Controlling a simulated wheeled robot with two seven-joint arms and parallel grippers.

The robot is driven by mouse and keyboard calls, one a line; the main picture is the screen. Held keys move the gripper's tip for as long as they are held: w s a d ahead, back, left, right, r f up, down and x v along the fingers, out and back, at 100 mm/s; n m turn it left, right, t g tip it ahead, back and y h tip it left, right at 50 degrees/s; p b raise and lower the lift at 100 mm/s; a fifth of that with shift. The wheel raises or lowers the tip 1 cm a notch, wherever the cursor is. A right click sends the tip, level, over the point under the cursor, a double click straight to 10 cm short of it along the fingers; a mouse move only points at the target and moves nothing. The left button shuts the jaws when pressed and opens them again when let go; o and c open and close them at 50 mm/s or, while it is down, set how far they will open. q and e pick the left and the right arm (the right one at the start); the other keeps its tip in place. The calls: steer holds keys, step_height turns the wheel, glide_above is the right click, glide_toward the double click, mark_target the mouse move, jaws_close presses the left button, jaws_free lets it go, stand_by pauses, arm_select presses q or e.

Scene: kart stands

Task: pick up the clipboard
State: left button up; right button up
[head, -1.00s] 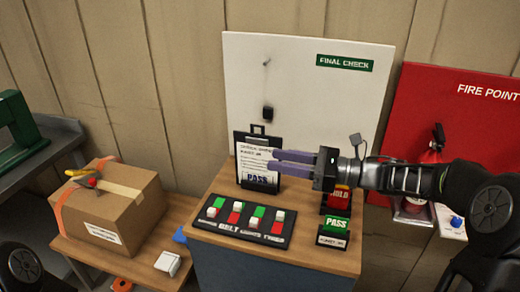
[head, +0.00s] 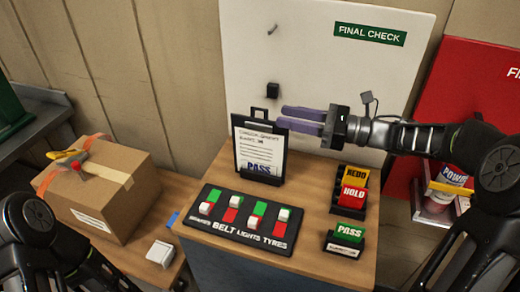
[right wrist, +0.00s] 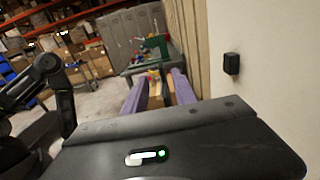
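The clipboard (head: 281,150) is black with a white printed sheet marked PASS and a clip at its top. It stands upright near the back of the wooden-topped stand (head: 325,270). My right gripper (head: 281,115) is open, its two purple fingers pointing left at the clipboard's upper right edge. In the head view the fingertips overlap the clipboard's top right corner; I cannot tell whether they touch it. My left gripper is out of view; part of my left arm shows at lower left.
A black switch board (head: 240,240) lies in front of the clipboard. A white FINAL CHECK panel (head: 310,60) rises behind. A cardboard box (head: 125,205) sits at left.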

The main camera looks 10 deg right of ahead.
mark_target(279, 143)
step_height(279, 143, down, 8)
steer(key=b, duration=0.7)
steer(key=shift+f, duration=0.1)
steer(key=shift+x, duration=1.05)
steer(key=shift+w+a, duration=0.2)
